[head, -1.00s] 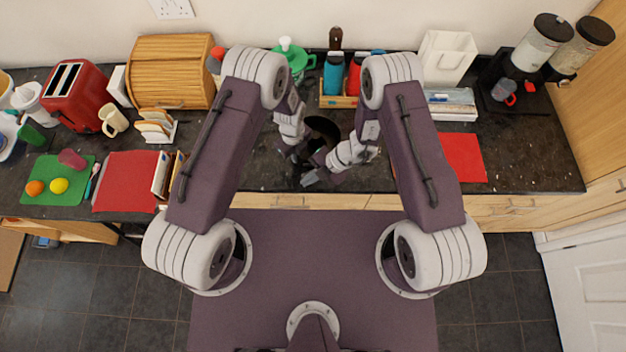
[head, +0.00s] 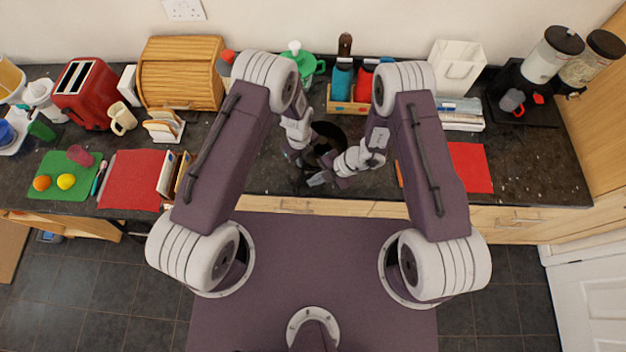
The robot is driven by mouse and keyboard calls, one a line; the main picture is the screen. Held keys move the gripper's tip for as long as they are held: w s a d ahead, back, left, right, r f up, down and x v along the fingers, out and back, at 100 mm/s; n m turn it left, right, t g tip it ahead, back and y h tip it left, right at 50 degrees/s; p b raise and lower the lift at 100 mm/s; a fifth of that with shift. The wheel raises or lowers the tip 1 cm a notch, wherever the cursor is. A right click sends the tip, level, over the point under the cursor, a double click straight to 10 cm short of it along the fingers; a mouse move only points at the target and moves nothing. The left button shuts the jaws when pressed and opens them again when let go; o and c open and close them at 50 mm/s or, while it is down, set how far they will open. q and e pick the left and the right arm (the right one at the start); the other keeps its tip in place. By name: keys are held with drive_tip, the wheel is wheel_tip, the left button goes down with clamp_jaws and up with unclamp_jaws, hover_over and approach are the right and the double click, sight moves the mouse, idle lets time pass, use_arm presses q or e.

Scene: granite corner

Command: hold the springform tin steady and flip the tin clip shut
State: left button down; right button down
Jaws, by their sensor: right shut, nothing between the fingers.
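The springform tin (head: 328,131) is a dark round shape on the granite worktop, partly covered by my two wrists. My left gripper (head: 297,160) comes down at the tin's left side; its fingers are small and dark, and I cannot tell whether they grip the rim. My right gripper (head: 317,180) is shut and empty, just in front of the tin, close to the worktop's front edge. The tin clip is too small and too hidden by the grippers to make out.
A wooden crate of bottles (head: 347,98) and a green lidded jug (head: 300,63) stand behind the tin. A red mat (head: 470,167) lies to the right. A toast rack (head: 165,127) and another red mat (head: 132,180) are at the left. Some dark worktop (head: 250,165) is bare.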

drive_tip(key=shift+s, duration=0.15)
drive_tip(key=s+d+r, duration=0.3)
drive_tip(key=s+r, duration=0.5)
drive_tip(key=shift+s+d, duration=0.25)
use_arm(q)
drive_tip(key=c, duration=1.6)
unclamp_jaws()
wheel_tip(320, 180, up, 12)
drive_tip(key=shift+r, duration=0.1)
